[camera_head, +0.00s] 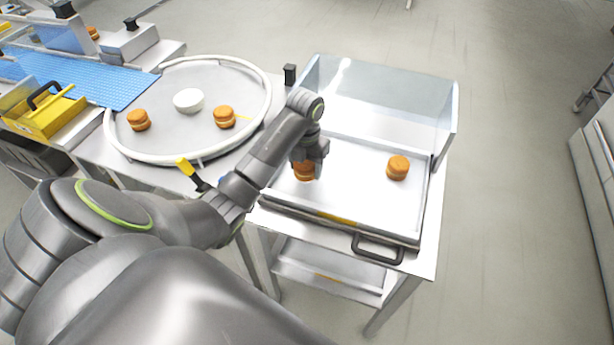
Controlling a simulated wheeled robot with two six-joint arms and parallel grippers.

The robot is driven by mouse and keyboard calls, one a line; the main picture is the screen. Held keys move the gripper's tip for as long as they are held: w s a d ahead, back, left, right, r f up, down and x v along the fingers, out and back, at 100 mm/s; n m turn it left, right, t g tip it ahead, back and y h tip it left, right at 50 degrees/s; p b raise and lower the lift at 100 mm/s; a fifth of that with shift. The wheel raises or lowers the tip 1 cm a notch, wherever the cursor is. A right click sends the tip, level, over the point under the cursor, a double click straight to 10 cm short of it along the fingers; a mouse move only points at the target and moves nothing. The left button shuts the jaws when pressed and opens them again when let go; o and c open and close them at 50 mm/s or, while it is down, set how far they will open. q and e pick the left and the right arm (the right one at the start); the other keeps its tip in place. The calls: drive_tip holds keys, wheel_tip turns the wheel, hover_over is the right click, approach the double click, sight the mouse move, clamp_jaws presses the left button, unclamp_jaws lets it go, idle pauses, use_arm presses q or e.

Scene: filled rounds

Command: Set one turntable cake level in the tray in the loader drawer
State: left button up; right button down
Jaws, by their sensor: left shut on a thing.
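My left gripper (310,160) points down over the left part of the tray (350,190) in the loader drawer (335,222). It is shut on an orange-brown filled cake (303,174), which is partly hidden by the fingers. I cannot tell whether this cake touches the tray floor. Another cake (398,167) sits level in the right part of the tray. Two cakes stay on the round turntable (185,80), one at its left (138,120) and one at its right (224,117). My right gripper is not in view.
A clear guard (385,100) stands along the back of the drawer. A black handle (378,248) is at its front. A white hub (188,100) is on the turntable. A blue belt (80,78) and a yellow box (45,112) lie at the left. The tray middle is clear.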

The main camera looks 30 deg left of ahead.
sight(306, 174)
use_arm(q)
wheel_tip(306, 174, down, 3)
drive_tip(key=shift+s, duration=0.1)
drive_tip(key=shift+f, duration=0.1)
drive_tip(key=shift+f, duration=0.15)
drive_tip(key=o, duration=0.7)
